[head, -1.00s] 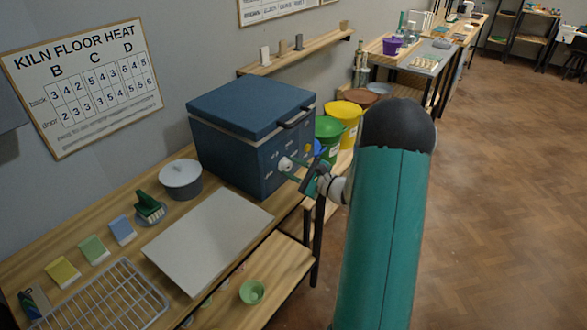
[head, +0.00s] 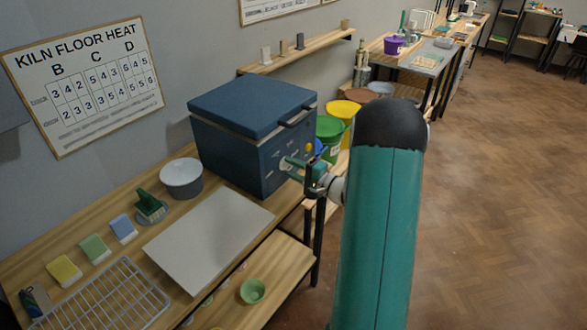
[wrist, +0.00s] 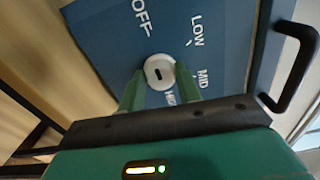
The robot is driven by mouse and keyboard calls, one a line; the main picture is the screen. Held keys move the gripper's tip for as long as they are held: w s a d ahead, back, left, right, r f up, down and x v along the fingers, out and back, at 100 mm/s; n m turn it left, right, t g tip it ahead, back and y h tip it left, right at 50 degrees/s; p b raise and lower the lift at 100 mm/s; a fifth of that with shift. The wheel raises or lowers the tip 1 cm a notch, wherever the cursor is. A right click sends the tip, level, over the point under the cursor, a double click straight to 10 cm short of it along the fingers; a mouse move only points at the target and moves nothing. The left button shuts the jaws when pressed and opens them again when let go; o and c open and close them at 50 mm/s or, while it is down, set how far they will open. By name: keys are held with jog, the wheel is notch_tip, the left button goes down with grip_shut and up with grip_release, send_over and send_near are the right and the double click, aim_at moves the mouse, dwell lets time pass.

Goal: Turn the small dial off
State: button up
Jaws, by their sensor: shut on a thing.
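The small dial (wrist: 159,71) is a round white knob with a short black mark, on the dark blue front of a kiln box (head: 237,143). White words OFF, LOW and MID stand around it in the wrist view, with another partly hidden word close beside it. The black mark lies near the knob's middle; I cannot tell which word it points to. My gripper (wrist: 160,74) has its green fingers on both sides of the knob, shut on it. In the head view, my gripper (head: 288,166) is at the kiln's front and hides the knob.
A dark handle (wrist: 293,65) juts out beside the panel. Green (head: 329,135) and yellow (head: 343,110) buckets stand just beyond the kiln. A pale board (head: 208,238), a grey pot (head: 181,178) and a wire rack (head: 108,297) are on the bench. The floor at right is clear.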

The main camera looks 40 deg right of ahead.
jog(key=shift+d+n, duration=0.1)
jog(key=shift+n, duration=0.4)
jog(key=o, duration=0.9)
jog(key=shift+o, duration=0.2)
jog(key=v, duration=1.4)
